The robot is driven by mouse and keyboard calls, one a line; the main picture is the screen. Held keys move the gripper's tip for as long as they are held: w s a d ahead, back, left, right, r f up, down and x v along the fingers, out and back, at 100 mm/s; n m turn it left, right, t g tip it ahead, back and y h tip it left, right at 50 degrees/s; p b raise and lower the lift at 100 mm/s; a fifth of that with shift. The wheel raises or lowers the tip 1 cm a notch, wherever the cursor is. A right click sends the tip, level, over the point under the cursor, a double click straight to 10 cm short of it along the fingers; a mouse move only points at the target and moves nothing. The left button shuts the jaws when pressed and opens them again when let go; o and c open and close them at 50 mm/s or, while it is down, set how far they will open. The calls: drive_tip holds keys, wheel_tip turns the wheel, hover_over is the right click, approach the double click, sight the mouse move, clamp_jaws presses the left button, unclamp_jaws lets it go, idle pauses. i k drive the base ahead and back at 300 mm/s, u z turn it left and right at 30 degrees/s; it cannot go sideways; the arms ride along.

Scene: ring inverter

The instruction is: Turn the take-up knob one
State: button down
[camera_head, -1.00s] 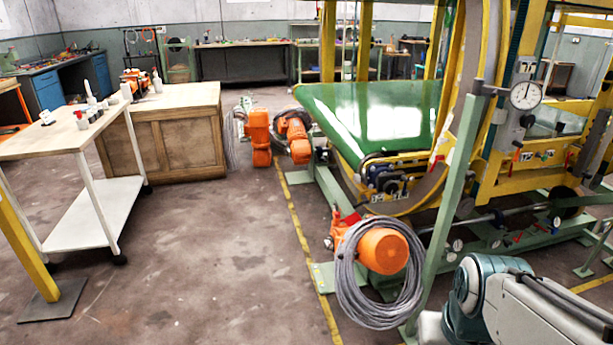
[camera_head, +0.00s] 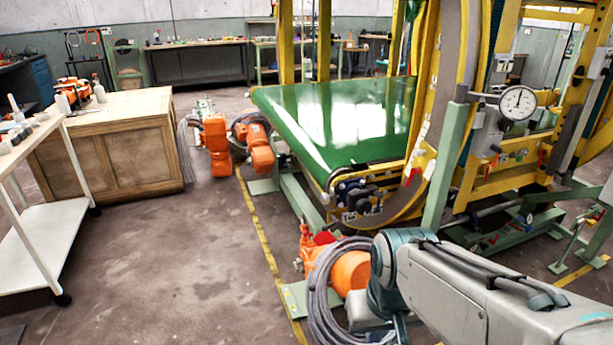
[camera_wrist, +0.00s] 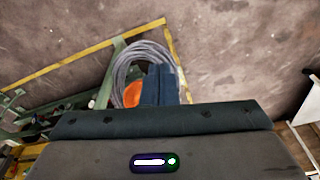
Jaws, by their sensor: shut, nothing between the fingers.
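The ring inverter's green belt bed (camera_head: 345,112) stands right of centre in the head view. Dark and silvery fittings (camera_head: 357,196) sit at its near end, where small round parts show. I cannot tell which of them is take-up knob one. My gripper (camera_wrist: 160,84) shows in the wrist view as dark fingers, closed together and empty. It points down past the coiled cable and the orange motor towards the floor. No knob is between or touching the fingers in view. In the head view my gripper is not clearly visible, and my arm covers the lower right.
An orange motor (camera_head: 350,272) with a grey cable coil (camera_head: 318,300) stands near my arm. A green post (camera_head: 445,165) and a dial gauge (camera_head: 517,102) rise at right. A wooden cabinet (camera_head: 110,150) and white trolley (camera_head: 45,250) stand left. Floor between is clear.

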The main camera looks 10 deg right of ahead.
sight(326, 198)
drive_tip(key=i, duration=1.55)
drive_tip(key=z, duration=0.1)
